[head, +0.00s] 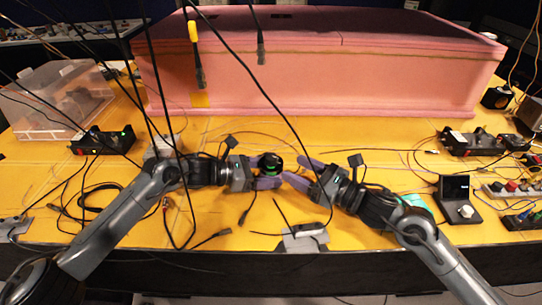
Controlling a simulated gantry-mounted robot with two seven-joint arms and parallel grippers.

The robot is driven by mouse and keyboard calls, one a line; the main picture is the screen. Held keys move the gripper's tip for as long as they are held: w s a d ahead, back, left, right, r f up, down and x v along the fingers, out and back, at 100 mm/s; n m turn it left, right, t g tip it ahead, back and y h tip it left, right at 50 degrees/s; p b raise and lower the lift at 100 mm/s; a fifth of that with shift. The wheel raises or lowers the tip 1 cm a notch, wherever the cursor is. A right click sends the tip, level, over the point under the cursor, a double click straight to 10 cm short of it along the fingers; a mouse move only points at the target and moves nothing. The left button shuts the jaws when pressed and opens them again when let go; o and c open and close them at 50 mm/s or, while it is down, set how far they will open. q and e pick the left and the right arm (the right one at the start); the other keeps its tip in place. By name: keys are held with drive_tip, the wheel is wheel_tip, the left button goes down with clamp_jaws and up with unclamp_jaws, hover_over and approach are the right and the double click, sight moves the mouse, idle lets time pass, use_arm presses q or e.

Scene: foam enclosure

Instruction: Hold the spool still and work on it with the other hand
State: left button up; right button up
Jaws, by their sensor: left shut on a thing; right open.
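The spool (270,162) is a small dark round thing with a green ring or mark on it, near the middle of the yellow table (330,225). My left gripper (268,171) comes in from the left and is shut on the spool, with its purple fingers around its sides. The fingers hide part of the spool. My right gripper (296,171) comes in from the right, open, its purple fingers pointing at the spool's right side. I cannot tell whether the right fingers touch the spool.
A large pink foam enclosure (310,80) fills the back of the table. A clear plastic box (55,110) stands at the left. Black cables hang in front. Black devices (103,142) and a small stand (455,198) sit at the sides. Loose cables lie at the front left.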

sight(276, 160)
drive_tip(key=x, duration=0.9)
drive_tip(key=shift+d, duration=0.1)
drive_tip(key=shift+c, duration=0.2)
drive_tip(key=c, duration=0.9)
drive_tip(key=shift+s, duration=0.1)
drive_tip(key=shift+c, duration=0.2)
